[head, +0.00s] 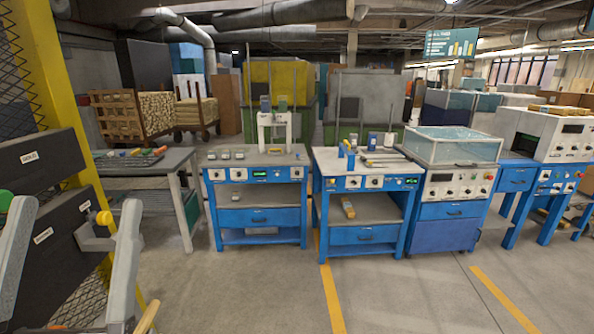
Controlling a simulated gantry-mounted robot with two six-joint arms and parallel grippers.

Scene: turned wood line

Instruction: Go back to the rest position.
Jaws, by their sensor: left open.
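My left gripper (79,203) is at the lower left, close to the camera. Its two grey fingers point up and stand wide apart, with nothing held between them. It is in front of a dark rack (40,165) with labelled panels. A grey hook with a yellow knob (104,218) shows between the fingers. A green knob (5,200) shows at the left edge, partly hidden. My right gripper is not in view.
A yellow post (56,70) with wire mesh stands by the rack. Blue workstations (257,216) and a grey table (184,158) stand ahead, with a clear-lidded machine (455,147) to the right. A wooden curved piece (147,317) is at the bottom.

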